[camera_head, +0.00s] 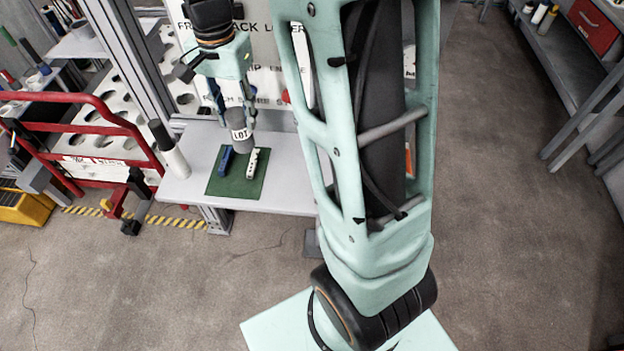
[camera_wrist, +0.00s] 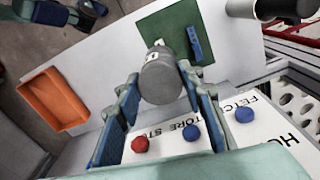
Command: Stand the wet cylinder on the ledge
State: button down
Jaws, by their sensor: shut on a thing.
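A grey cylinder (camera_head: 241,139) with a white band lettered LOT is in my gripper (camera_head: 236,112), roughly upright in the head view. In the wrist view, the blue fingers of my gripper (camera_wrist: 160,76) close on both sides of the cylinder (camera_wrist: 163,80), its round grey end facing the camera. It is over or near a green mat (camera_head: 228,187) on a pale worktop (camera_head: 285,190); whether its lower end touches anything I cannot tell. The mat also shows in the wrist view (camera_wrist: 160,25). No surface is clearly identifiable as the ledge, and wetness is not discernible.
A blue block (camera_head: 226,160) and a white piece (camera_head: 258,163) lie on the mat. A white, dark-topped cylinder (camera_head: 172,155) stands left of it. An orange tray (camera_wrist: 52,105) and a lettered panel with a red knob (camera_wrist: 140,145) show in the wrist view.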

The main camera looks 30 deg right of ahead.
jog(key=m+b, duration=0.1)
jog(key=m, duration=0.1)
jog(key=a+m, duration=0.1)
jog(key=m, duration=0.2)
jog(key=shift+s+a+r+b, duration=0.1)
jog(key=shift+a+r+b, duration=0.1)
jog(key=shift+b, duration=0.2)
jog(key=m, duration=0.2)
jog(key=b, duration=0.1)
jog(key=shift+s+a+r+m, duration=0.1)
jog(key=shift+a+r+m, duration=0.15)
jog(key=shift+a+m, duration=0.15)
jog(key=shift+d, duration=0.15)
jog(key=s+d+f, duration=0.5)
jog(key=d+f, duration=0.7)
jog(key=f, duration=0.1)
jog(key=shift+d+m, duration=0.3)
jog(key=shift+d, duration=0.1)
jog(key=shift+s, duration=0.1)
